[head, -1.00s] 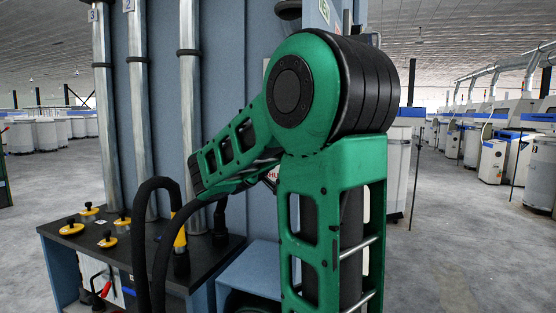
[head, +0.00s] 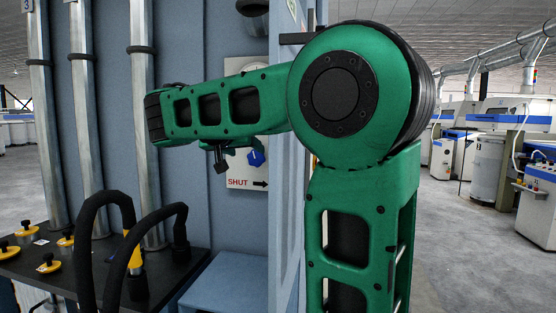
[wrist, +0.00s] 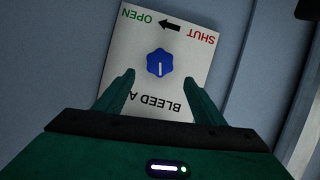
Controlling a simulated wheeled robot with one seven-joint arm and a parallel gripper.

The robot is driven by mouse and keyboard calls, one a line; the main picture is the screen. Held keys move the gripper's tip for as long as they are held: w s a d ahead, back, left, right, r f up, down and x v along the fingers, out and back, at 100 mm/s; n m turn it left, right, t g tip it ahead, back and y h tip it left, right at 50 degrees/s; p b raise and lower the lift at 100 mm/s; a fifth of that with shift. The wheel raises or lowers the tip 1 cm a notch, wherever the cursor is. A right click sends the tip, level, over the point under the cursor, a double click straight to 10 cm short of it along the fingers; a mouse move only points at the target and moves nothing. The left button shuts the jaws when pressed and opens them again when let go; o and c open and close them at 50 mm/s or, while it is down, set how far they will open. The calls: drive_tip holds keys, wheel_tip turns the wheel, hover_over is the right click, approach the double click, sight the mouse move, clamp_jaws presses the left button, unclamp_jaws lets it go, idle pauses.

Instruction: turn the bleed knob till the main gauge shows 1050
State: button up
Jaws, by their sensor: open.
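The blue bleed knob (wrist: 160,63) has a white pointer line and sits on a white plate (wrist: 190,70) marked OPEN, SHUT and BLEED A, upside down in the wrist view. Its line points toward the bottom of that view. My gripper (wrist: 158,78) is open and empty, its fingertips apart on either side just below the knob, with no contact seen. In the head view the knob (head: 256,158) shows below my forearm, above the SHUT arrow; my arm hides part of the plate. No main gauge reading is legible.
A blue panel (head: 207,70) carries the plate, with pale upright pipes (head: 88,120) to its left. A black bench (head: 60,262) holds yellow-based knobs and black hoses (head: 118,205). A pale blue ledge (head: 225,283) juts out below the plate.

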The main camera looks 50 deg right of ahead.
sight(255, 156)
drive_tip(key=x, duration=1)
drive_tip(key=shift+d+f, duration=0.1)
drive_tip(key=shift+d, duration=0.15)
drive_tip(key=shift+m, duration=0.3)
drive_tip(key=c, duration=1)
